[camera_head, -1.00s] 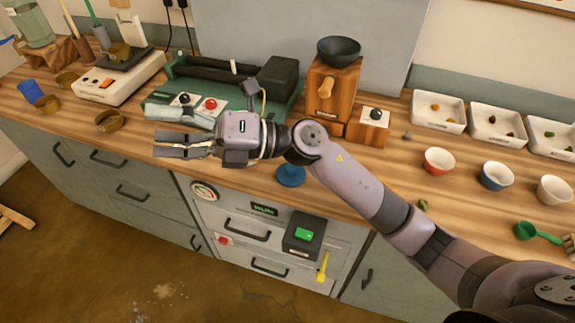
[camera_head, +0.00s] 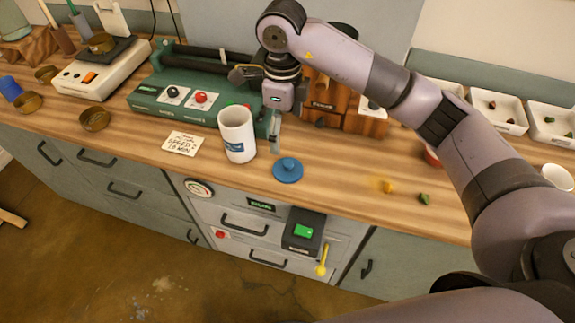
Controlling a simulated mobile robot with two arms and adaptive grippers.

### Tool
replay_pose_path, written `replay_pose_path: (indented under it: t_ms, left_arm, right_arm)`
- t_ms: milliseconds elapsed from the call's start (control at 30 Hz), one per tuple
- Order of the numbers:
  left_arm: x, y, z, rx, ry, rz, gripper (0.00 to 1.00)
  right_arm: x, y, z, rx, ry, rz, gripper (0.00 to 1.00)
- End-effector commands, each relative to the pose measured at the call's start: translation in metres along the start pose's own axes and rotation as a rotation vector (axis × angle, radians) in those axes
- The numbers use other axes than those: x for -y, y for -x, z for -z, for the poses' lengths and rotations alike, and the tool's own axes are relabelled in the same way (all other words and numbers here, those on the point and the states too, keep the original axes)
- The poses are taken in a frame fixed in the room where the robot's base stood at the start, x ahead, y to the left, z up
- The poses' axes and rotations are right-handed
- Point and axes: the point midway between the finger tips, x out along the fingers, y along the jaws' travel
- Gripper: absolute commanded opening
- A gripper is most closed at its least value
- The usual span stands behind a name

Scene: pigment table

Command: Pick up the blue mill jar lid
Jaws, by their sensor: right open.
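The blue mill jar lid (camera_head: 287,171) is a flat round disc with a knob on top. It lies on the wooden counter near the front edge, right of a white jar (camera_head: 237,140) with a blue label, which stands upright and apart from it. My right gripper (camera_head: 274,140) points down, open and empty, behind and slightly left of the lid, close to the jar's right side. Its fingers are seen nearly edge-on, and its height above the counter is hard to tell. My left gripper is not in view.
The green roller machine (camera_head: 147,97) and a wooden mill (camera_head: 318,92) stand behind. A paper note (camera_head: 182,143) lies left of the jar. Yellow (camera_head: 388,186) and green (camera_head: 424,198) lumps lie to the right. The counter just right of the lid is clear.

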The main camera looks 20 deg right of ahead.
Motion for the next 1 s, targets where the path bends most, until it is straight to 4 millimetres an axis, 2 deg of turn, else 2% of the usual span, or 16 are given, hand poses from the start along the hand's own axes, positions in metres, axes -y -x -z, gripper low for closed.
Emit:
replay_pose_path:
  t_ms: [33,300,400,567,667,800,1000]
  left_arm:
    - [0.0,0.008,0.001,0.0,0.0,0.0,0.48]
    - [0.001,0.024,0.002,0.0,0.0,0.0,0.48]
    - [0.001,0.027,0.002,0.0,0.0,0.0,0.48]
    - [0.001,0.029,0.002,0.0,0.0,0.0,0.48]
    - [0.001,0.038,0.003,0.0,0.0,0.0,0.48]
    - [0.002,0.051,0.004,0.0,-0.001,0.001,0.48]
    - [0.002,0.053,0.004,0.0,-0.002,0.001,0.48]
  right_arm:
    - [-0.001,-0.009,0.001,-0.004,-0.002,-0.005,0.89]
    - [-0.001,-0.065,0.001,-0.002,0.0,-0.005,0.89]
    - [-0.001,-0.077,0.001,0.0,0.0,-0.004,0.89]
    - [0.0,-0.087,0.001,0.001,0.0,-0.002,0.89]
    - [0.002,-0.096,0.004,-0.001,-0.001,-0.005,0.89]
    - [0.007,-0.117,0.009,-0.001,-0.002,-0.006,0.89]
    - [0.007,-0.137,0.007,0.003,0.0,-0.003,0.89]
